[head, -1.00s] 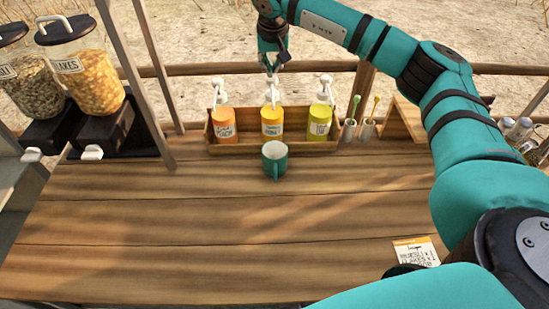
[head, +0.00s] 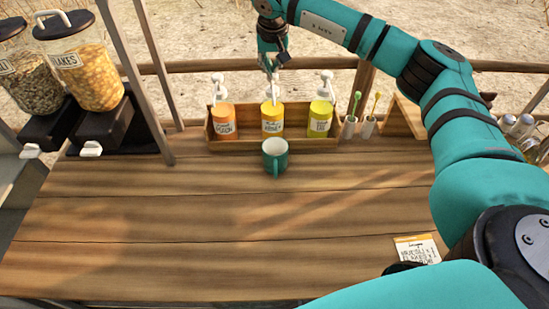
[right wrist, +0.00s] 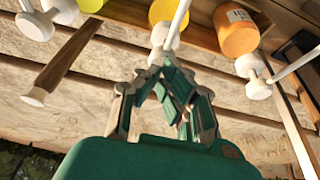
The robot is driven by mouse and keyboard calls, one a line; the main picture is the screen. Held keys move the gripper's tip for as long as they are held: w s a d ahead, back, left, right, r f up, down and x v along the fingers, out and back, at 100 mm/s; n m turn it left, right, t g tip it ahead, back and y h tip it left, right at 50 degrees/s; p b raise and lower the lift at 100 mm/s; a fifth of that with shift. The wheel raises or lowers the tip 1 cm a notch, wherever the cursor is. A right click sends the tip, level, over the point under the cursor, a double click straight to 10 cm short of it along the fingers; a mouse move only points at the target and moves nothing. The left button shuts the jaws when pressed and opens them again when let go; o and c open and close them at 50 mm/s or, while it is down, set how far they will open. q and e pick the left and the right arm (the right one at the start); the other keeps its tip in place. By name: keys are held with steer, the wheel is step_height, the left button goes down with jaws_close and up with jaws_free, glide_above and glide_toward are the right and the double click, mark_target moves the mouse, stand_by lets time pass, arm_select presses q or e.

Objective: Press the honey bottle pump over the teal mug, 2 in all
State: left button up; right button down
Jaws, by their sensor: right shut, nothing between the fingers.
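The teal mug (head: 276,168) stands upright on the table, just in front of the bottle rack. The middle bottle (head: 272,112), yellow with a white pump and a label too small to read surely, stands directly behind the mug. I take it as the honey bottle. My right gripper (head: 271,70) is shut and empty, pointing down at this bottle's pump. In the right wrist view its closed fingertips (right wrist: 160,66) are at the white pump head (right wrist: 163,55). They seem to touch it; the exact contact is hidden. My left gripper is out of view.
An orange bottle (head: 222,120) and a yellow-green bottle (head: 319,122) flank the middle one in a wooden rack (head: 213,147). Spoon holders (head: 350,126) stand right of it. Cereal dispensers (head: 95,75) are at left. The table's front is clear except for a note (head: 416,249).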

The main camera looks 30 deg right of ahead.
steer(key=shift+s+f+b, duration=0.1)
steer(key=shift+f+b, duration=0.35)
steer(key=shift+f, duration=0.6)
steer(key=shift+d+r+p, duration=0.1)
steer(key=shift+r+p, duration=1.25)
steer(key=shift+r, duration=0.25)
steer(key=shift+r, duration=0.1)
step_height(320, 180, up, 6)
steer(key=p, duration=0.4)
steer(key=shift+p, duration=0.3)
